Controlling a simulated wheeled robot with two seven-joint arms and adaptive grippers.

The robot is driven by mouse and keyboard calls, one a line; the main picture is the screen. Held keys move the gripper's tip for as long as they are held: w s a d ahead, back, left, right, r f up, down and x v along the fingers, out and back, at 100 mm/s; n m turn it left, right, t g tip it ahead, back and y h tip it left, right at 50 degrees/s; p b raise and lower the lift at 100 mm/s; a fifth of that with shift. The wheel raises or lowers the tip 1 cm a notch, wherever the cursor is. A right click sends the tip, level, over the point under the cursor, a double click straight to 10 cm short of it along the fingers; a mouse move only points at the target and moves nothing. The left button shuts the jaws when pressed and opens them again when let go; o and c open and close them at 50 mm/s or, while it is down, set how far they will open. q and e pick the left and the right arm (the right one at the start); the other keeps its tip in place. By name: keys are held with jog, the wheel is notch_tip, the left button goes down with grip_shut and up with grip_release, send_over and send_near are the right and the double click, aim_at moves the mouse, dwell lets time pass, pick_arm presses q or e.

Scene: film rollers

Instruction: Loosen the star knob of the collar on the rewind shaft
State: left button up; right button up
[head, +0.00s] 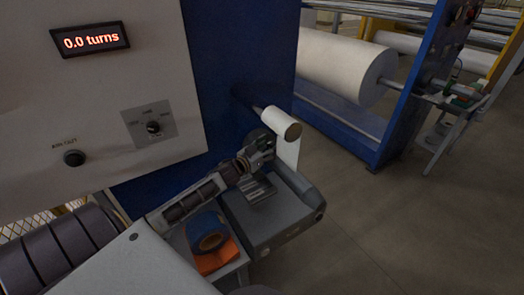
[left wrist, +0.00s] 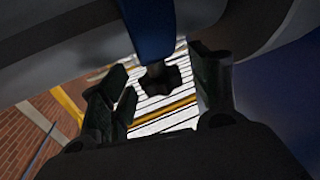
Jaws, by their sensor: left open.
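A dark star knob (left wrist: 158,82) hangs on a short stem below a blue part (left wrist: 148,28) in the left wrist view. My left gripper (left wrist: 162,88) is open, with one dark finger on each side of the knob and visible gaps between. In the head view my left gripper (head: 262,158) is beside the rewind shaft, just below the white roll (head: 279,122) on it. The knob cannot be made out in the head view; my gripper and the roll crowd that spot. My right gripper is not in view.
A grey machine housing (head: 275,222) lies just below my gripper. A blue tape roll (head: 207,232) and an orange object (head: 214,258) sit to its left. The panel display (head: 90,40) reads 0.0 turns. A large white roll (head: 345,68) stands behind; the floor at right is clear.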

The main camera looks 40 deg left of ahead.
pick_arm(q)
jog(key=s+a, duration=0.1)
jog(key=s, duration=1)
jog(key=shift+s+a, duration=0.2)
jog(key=shift+s, duration=0.2)
dwell(0.6)
dwell(0.5)
